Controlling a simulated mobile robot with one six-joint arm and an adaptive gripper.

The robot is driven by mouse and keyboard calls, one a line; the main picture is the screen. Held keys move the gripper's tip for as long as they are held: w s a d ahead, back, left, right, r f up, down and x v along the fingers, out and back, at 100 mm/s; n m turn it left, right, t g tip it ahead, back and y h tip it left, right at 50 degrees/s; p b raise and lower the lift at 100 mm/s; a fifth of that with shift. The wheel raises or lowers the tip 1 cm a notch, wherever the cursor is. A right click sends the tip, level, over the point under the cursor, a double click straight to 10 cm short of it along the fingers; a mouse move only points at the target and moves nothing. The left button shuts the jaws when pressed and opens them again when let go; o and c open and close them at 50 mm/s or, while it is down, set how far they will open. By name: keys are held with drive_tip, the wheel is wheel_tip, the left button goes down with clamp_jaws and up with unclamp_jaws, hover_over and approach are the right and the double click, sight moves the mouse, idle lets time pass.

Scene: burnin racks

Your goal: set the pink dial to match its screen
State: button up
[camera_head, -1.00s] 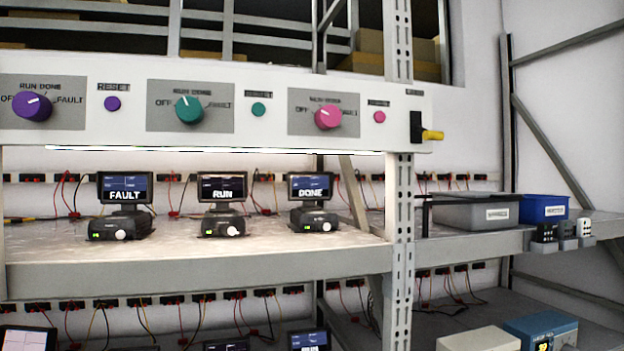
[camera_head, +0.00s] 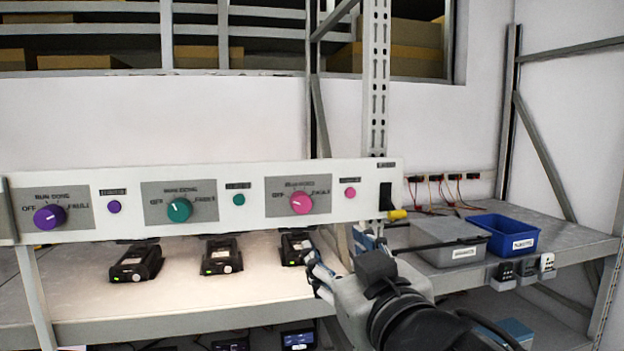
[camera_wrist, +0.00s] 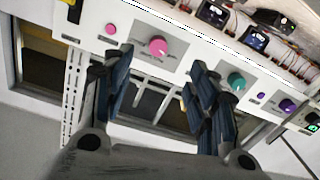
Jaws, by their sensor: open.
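The pink dial (camera_head: 301,201) is on the white panel, on a grey plate marked OFF, RUN, DONE and FAULT. Its white mark points left and slightly up, toward OFF. The unit (camera_head: 297,248) below it has its screen hidden behind the panel in the head view; a second ago that screen read DONE. My gripper (camera_head: 340,254) is open and empty, below and right of the dial. In the wrist view, my gripper (camera_wrist: 158,72) has its fingers apart, with the pink dial (camera_wrist: 158,46) beyond the gap between them, untouched.
A purple dial (camera_head: 49,216) and a teal dial (camera_head: 179,209) share the panel. A small pink button (camera_head: 350,193) and a yellow-tipped black switch (camera_head: 396,213) lie right of the pink dial. A grey bin (camera_head: 447,253) and a blue bin (camera_head: 503,235) stand on the right shelf.

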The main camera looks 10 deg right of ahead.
drive_tip(key=r, duration=0.2)
drive_tip(key=b, duration=0.4)
approach(303, 207)
drive_tip(key=w, duration=0.8)
drive_tip(key=shift+w, duration=0.25)
drive_tip(key=shift+f, duration=0.1)
drive_tip(key=c, duration=1.1)
